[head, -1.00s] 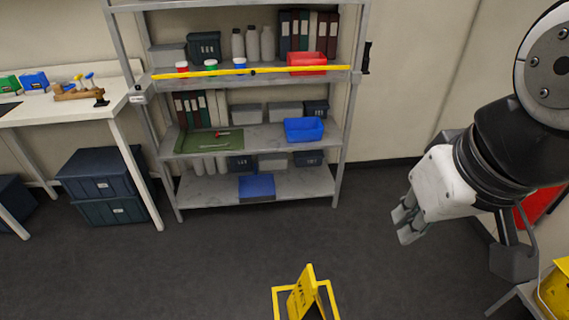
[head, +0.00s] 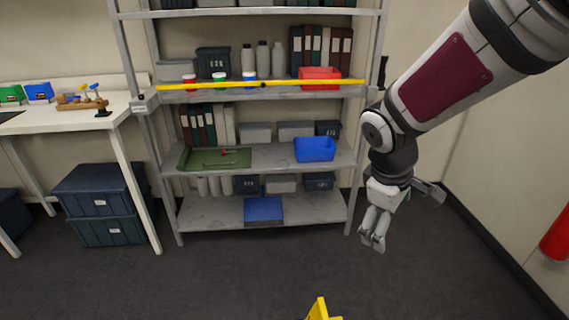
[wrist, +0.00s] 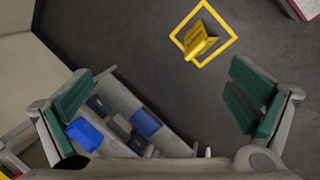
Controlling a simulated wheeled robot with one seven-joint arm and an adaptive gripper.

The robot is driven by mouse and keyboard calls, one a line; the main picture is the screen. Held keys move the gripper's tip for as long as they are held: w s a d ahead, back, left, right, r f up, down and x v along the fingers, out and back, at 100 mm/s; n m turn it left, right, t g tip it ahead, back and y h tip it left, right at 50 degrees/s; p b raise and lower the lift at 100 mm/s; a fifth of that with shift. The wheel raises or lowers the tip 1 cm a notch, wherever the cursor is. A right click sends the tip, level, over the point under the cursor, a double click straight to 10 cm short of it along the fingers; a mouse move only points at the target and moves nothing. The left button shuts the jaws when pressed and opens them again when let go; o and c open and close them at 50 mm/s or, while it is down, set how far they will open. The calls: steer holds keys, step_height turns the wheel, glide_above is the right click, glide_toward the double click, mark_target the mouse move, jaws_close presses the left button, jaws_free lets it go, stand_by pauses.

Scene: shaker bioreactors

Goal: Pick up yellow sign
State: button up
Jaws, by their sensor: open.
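The yellow sign (head: 319,310) shows only its top at the bottom edge of the head view, right of centre. In the wrist view the yellow sign (wrist: 196,40) stands on the dark floor inside a yellow square outline, at the upper middle. My gripper (head: 375,240) hangs from the arm at the right of the head view, above the floor, apart from the sign. In the wrist view my gripper (wrist: 160,100) has its green-padded fingers spread wide with nothing between them.
A grey metal shelf (head: 265,210) with boxes, binders and bins stands ahead, a yellow bar (head: 280,85) across its front. A white table (head: 60,112) and dark crates (head: 100,204) are at left. A red object (head: 557,235) is at the right wall. The middle floor is clear.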

steer(key=w+f+n+b, duration=0.4)
steer(key=w+f, duration=0.2)
steer(key=f, duration=0.8)
steer(key=n+g+y+b, duration=0.2)
steer(key=n+y+b, duration=0.1)
steer(key=n+b, duration=0.35)
glide_above(324, 311)
step_height(324, 311, down, 30)
steer(key=r, duration=0.1)
steer(key=f+b, duration=0.1)
steer(key=f, duration=0.1)
steer(key=f+b, duration=0.1)
steer(key=f, duration=0.2)
steer(key=f+b, duration=0.1)
steer(key=f, duration=0.2)
steer(key=shift+s+d+f+b, duration=0.1)
steer(key=shift+d+b, duration=0.2)
steer(key=shift+b, duration=0.1)
steer(key=shift+a+f+b, duration=0.15)
steer(key=shift+f+b, duration=0.6)
steer(key=shift+f, duration=0.7)
steer(key=shift+a+f+b, duration=0.15)
steer(key=shift+f+b, duration=0.55)
steer(key=shift+f, duration=0.75)
steer(key=shift+r, duration=0.1)
steer(key=c, duration=1.7)
